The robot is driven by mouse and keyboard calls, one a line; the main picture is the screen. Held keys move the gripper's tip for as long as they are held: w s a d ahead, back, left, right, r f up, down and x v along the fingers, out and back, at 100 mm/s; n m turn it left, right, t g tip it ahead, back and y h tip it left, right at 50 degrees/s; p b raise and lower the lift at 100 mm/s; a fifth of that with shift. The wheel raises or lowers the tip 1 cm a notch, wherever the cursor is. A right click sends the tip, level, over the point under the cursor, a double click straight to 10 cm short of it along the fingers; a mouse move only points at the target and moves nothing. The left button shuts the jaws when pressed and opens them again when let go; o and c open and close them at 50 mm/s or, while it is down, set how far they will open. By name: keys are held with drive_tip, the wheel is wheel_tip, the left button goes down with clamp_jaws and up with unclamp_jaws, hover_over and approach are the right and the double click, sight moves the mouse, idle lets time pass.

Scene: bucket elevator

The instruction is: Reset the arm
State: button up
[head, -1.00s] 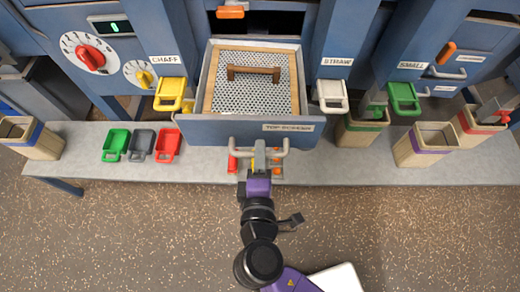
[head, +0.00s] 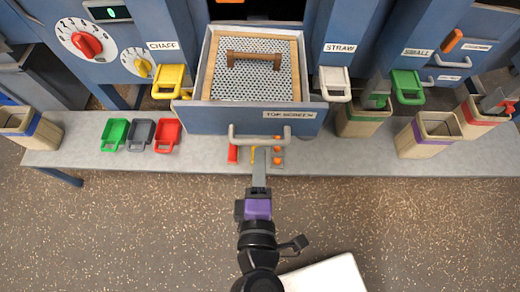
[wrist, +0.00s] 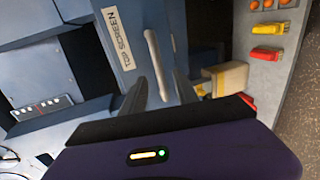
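My gripper (head: 259,172) is just in front of the pulled-out top screen drawer (head: 232,121), below its grey bar handle (head: 260,139) in the head view. In the wrist view the two dark fingers of my gripper (wrist: 160,88) stand apart with nothing held. The drawer handle (wrist: 158,65) shows just beyond the fingertips, and I see a gap between it and the gripper. My arm reaches up from the bottom of the head view.
The grey bench (head: 330,163) runs across in front of the blue machine. Bins, including a purple-banded one (head: 428,150), stand at right. The floor in front is mostly clear.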

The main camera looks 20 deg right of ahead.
drive_tip(key=shift+s+a+r, duration=0.15)
drive_tip(key=shift+s+r, duration=0.05)
drive_tip(key=shift+s, duration=0.4)
drive_tip(key=a+f+y, duration=0.1)
drive_tip(key=a+y, duration=0.5)
drive_tip(key=s+d+m+y, duration=0.1)
drive_tip(key=s+m+y, duration=0.2)
drive_tip(key=s+m, duration=0.1)
drive_tip(key=s+d+r+m+h, duration=0.2)
drive_tip(key=s+d+m, duration=0.3)
drive_tip(key=s+d, duration=0.2)
drive_tip(key=s+d+r+m+h, duration=0.2)
drive_tip(key=s+d+m, duration=0.3)
drive_tip(key=d, duration=0.6)
drive_tip(key=shift+s+d, duration=0.25)
drive_tip(key=shift+s, duration=0.65)
